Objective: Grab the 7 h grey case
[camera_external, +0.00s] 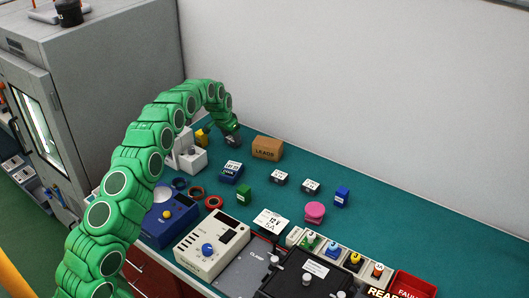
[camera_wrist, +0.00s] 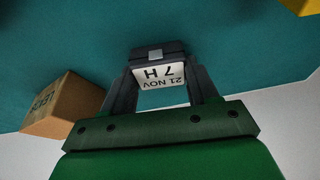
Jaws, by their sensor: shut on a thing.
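The grey case (camera_wrist: 159,50) is dark grey with a white label that reads "21 NOV 7 H", upside down in the wrist view. My gripper (camera_wrist: 155,76) is shut on it, one finger on each side. In the external view my gripper (camera_external: 231,134) is at the far back of the green bench, left of the brown box. The case (camera_external: 232,141) shows there only as a small dark shape under the gripper. I cannot tell whether it touches the bench.
The brown "LEADS" box (camera_external: 267,148) stands close to the right of my gripper. Two small dark labelled cases (camera_external: 280,178) (camera_external: 311,187) and a blue case (camera_external: 342,197) stand farther right. A white fixture (camera_external: 187,157) is to the left. The wall is just behind.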

